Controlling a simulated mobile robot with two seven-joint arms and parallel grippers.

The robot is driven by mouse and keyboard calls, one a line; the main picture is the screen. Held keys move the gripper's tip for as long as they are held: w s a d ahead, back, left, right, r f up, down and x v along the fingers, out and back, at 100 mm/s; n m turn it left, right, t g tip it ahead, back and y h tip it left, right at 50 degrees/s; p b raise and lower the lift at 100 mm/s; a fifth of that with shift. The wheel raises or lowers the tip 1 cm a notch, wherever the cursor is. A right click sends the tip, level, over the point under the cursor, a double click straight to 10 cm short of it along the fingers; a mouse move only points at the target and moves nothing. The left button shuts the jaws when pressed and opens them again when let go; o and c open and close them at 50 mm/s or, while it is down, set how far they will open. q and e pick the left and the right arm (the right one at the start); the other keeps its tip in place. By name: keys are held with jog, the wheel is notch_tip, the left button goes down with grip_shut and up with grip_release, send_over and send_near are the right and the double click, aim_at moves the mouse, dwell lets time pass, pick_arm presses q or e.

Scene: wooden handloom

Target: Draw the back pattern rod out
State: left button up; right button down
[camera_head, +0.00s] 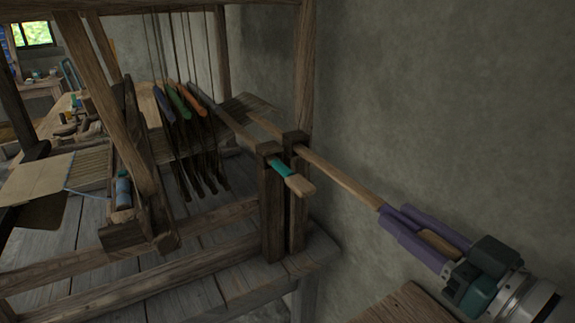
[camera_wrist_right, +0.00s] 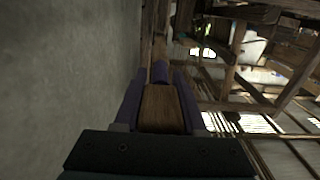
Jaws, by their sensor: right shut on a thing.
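The back pattern rod (camera_head: 337,177) is a long wooden rod that runs out through the slotted posts at the loom's side toward the right. My right gripper (camera_head: 410,222), with purple fingers, is shut on its outer end. The rod's wooden end (camera_wrist_right: 160,106) also shows between the fingers in the right wrist view. A second rod with a teal band and a pale wooden handle (camera_head: 300,185) sticks out of the front post, beside the held one. The back rod's inner part reaches into the warp near the wall. My left gripper is not in view.
The loom's posts (camera_head: 272,210) stand close to the rods. Heddles with blue, green and orange tops (camera_head: 180,100) hang inside the loom. The grey wall (camera_head: 450,90) runs close behind the rod. A wooden surface (camera_head: 410,305) lies below my right gripper.

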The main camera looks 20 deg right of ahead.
aim_at(458, 259)
jog(key=s+p, duration=0.1)
jog(key=s, duration=0.4)
jog(key=shift+d, duration=0.15)
jog(key=shift+r, duration=0.1)
jog(key=c, duration=0.9)
grip_release()
jog(key=shift+s, duration=0.1)
jog(key=shift+o, duration=0.8)
jog(key=shift+s, duration=0.1)
jog(key=s, duration=1)
jog(key=shift+d+b, duration=0.3)
jog(key=shift+d, duration=0.15)
